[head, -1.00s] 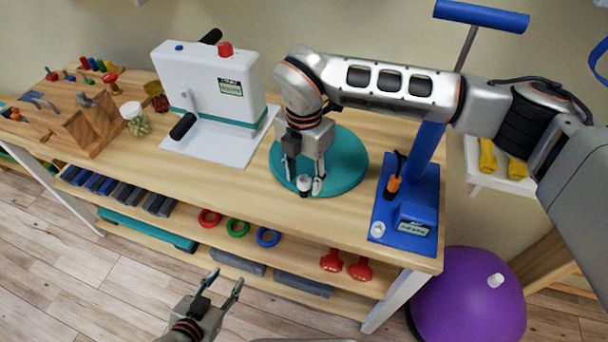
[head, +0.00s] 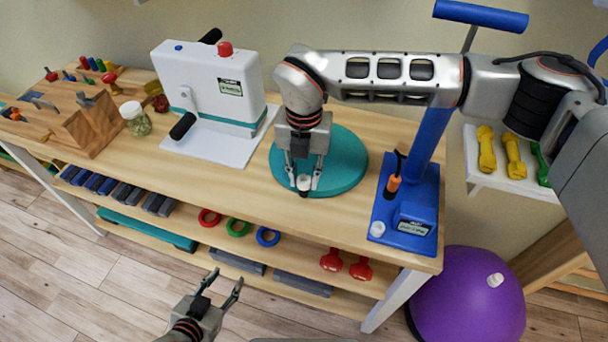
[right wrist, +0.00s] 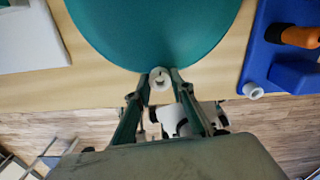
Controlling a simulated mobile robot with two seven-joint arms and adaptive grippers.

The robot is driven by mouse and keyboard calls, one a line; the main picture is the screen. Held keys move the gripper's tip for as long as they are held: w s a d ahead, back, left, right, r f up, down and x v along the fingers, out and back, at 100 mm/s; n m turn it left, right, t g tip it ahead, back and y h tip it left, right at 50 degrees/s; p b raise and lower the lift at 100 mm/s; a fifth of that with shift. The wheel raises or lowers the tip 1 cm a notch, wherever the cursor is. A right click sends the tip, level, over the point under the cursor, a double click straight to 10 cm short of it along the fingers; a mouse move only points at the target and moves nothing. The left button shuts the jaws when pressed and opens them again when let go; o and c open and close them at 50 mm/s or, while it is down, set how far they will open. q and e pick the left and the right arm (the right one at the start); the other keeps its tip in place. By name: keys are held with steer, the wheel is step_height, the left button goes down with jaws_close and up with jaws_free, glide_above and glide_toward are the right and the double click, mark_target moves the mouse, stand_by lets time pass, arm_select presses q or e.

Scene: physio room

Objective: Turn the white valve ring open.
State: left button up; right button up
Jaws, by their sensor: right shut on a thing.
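The white valve ring (head: 304,183) sits at the front edge of the round teal cushion (head: 345,165) on the wooden bench. In the right wrist view the ring (right wrist: 160,79) shows as a small white ring with a dark notched centre, at the cushion's rim (right wrist: 150,50). My right gripper (head: 304,186) points down over it and is shut on it, with one finger on each side; its fingertips also show in the right wrist view (right wrist: 160,76). My left gripper (head: 222,284) is open and empty, low in front of the bench.
A white crank machine (head: 215,100) stands left of the cushion. A blue pump stand (head: 405,215) with an orange-handled tool (head: 393,185) is close on the right. The bench's front edge lies just before the ring. A purple ball (head: 465,300) is on the floor.

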steer(key=o, duration=1.1)
steer(key=shift+r, duration=0.15)
step_height(320, 180, up, 12)
